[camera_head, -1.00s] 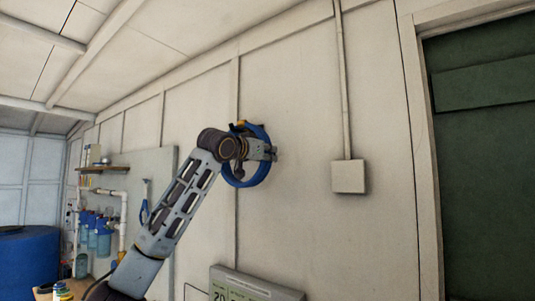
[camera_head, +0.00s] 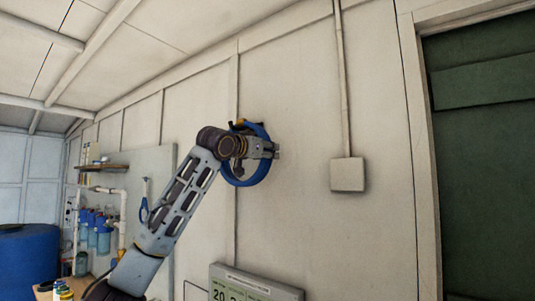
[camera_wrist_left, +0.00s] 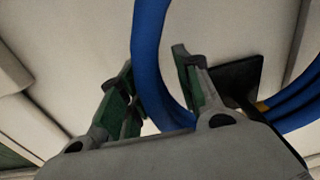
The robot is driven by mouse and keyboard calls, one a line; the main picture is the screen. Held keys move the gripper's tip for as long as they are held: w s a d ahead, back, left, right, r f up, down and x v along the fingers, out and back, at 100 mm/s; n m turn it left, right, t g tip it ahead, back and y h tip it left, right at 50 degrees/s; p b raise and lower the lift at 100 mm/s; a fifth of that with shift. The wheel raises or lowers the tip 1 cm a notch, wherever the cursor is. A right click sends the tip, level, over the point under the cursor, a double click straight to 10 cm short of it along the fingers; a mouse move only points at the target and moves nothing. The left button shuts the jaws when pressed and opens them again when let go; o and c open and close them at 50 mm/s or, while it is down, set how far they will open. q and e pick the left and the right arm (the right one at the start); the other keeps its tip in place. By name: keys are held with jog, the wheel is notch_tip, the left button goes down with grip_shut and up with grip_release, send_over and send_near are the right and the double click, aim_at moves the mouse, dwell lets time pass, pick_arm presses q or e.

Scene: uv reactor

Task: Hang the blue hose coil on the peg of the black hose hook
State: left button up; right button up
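The blue hose coil (camera_head: 262,172) is a ring with a yellow band near its top left, upright against or close to the white wall. My left gripper (camera_head: 277,151) is in front of the coil, its fingers reaching to the coil's right side. In the left wrist view the fingers (camera_wrist_left: 157,85) stand apart, with a stretch of blue hose (camera_wrist_left: 150,60) passing between or behind them. A black plate (camera_wrist_left: 240,77), probably part of the hose hook, shows beside the right finger. The peg is hidden, so I cannot tell whether the coil rests on it. My right gripper is out of view.
A grey box (camera_head: 347,174) with a conduit is on the wall to the right, beside a dark green door (camera_head: 485,180). A sign panel (camera_head: 255,285) is below. Blue filters (camera_head: 103,235) and a blue barrel (camera_head: 28,255) are at left.

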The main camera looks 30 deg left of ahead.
pick_arm(q)
jog(key=shift+w+f, duration=0.1)
jog(key=shift+f, duration=0.05)
jog(key=s, duration=1.2)
jog(key=shift+a, duration=0.35)
dwell(0.5)
